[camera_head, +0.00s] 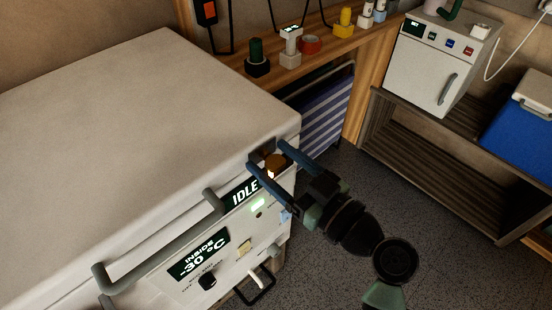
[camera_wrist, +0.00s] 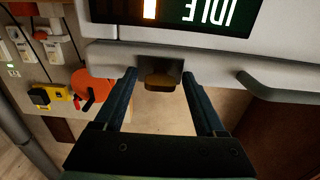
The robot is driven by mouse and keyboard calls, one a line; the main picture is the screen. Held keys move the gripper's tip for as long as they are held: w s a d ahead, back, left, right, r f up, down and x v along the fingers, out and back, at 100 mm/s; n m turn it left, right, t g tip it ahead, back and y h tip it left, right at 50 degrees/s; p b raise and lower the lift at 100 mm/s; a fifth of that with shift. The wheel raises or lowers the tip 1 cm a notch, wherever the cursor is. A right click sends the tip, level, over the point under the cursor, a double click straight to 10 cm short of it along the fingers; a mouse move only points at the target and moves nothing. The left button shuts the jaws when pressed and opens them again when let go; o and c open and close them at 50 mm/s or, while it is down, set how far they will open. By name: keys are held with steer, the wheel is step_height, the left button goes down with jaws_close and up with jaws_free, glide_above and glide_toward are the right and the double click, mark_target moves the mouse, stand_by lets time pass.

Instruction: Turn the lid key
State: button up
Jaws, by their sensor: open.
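The lid key is a small amber-brown knob (camera_head: 276,162) at the far right end of the white chest's front, next to the IDLE display (camera_head: 243,193). In the wrist view the key (camera_wrist: 160,82) sits below a dark grey recessed mount. My gripper (camera_head: 267,156) is open, with one blue finger on each side of the key. The wrist view also shows the fingertips (camera_wrist: 159,75) on both sides, with a visible gap to the key; I see no contact. The white lid (camera_head: 130,110) lies flat and closed on the chest.
A grey bar handle (camera_head: 150,255) runs along the chest front, left of the key. Below it are an INSIDE −30 °C display (camera_head: 199,259) and a black knob (camera_head: 208,281). A wooden shelf (camera_head: 340,38) with small items stands behind.

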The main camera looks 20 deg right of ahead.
jaws_close()
steer(key=shift+m, duration=0.3)
steer(key=m+p, duration=0.1)
steer(key=m, duration=0.2)
steer(key=shift+r+m, duration=0.1)
steer(key=shift+m, duration=0.2)
steer(key=m+p, duration=0.2)
steer(key=m, duration=0.2)
steer(key=shift+d+m, duration=0.1)
steer(key=shift+m, duration=0.2)
steer(key=m+p, duration=0.3)
steer(key=m, duration=0.2)
steer(key=shift+p, duration=0.35)
steer(key=shift+f+m+p, duration=0.2)
steer(key=shift+m+p, duration=0.9)
steer(key=shift+m, duration=1)
